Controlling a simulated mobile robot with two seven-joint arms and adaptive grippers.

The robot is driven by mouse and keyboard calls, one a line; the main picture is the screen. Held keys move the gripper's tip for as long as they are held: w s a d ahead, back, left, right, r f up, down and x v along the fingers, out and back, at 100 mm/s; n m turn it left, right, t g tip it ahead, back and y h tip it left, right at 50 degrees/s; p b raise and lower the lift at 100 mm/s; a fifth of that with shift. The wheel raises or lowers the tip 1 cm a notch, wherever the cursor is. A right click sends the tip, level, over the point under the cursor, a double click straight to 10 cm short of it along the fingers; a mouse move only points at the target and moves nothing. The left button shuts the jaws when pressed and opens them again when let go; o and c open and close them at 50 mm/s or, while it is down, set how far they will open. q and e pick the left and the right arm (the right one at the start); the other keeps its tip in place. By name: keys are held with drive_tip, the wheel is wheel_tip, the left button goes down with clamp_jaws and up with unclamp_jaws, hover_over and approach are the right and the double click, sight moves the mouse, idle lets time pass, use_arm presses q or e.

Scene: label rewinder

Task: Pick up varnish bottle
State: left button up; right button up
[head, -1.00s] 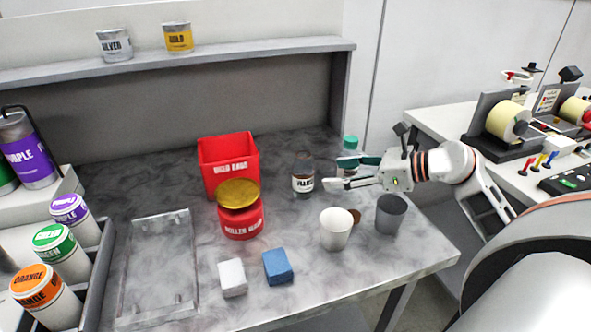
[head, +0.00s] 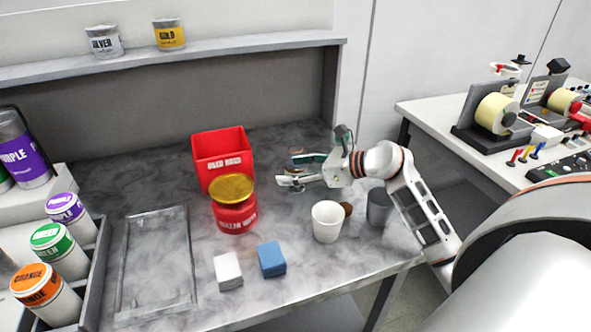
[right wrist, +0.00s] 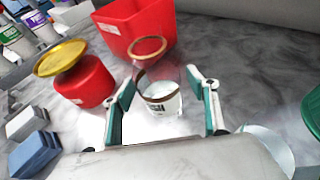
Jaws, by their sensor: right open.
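A clear bottle with a brown rim and a white label (right wrist: 160,92) stands upright on the bench in the right wrist view; I cannot read its label, so I cannot confirm it is the varnish bottle. My right gripper (right wrist: 163,98) is open, with its green-padded fingers on either side of the bottle's near part. Contact cannot be made out. In the head view the right gripper (head: 291,170) reaches in from the right and mostly hides the bottle. A green-capped container (right wrist: 313,112) shows at the right edge of the wrist view. My left gripper is not in view.
A red bin (head: 222,160) and a red pot with a gold lid (head: 235,216) stand left of the bottle. A white cup (head: 327,222) and a grey cup (head: 378,207) stand in front. White (head: 228,270) and blue blocks (head: 271,259) lie near the front.

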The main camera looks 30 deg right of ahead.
drive_tip(key=c, duration=1.3)
drive_tip(key=shift+r, duration=0.15)
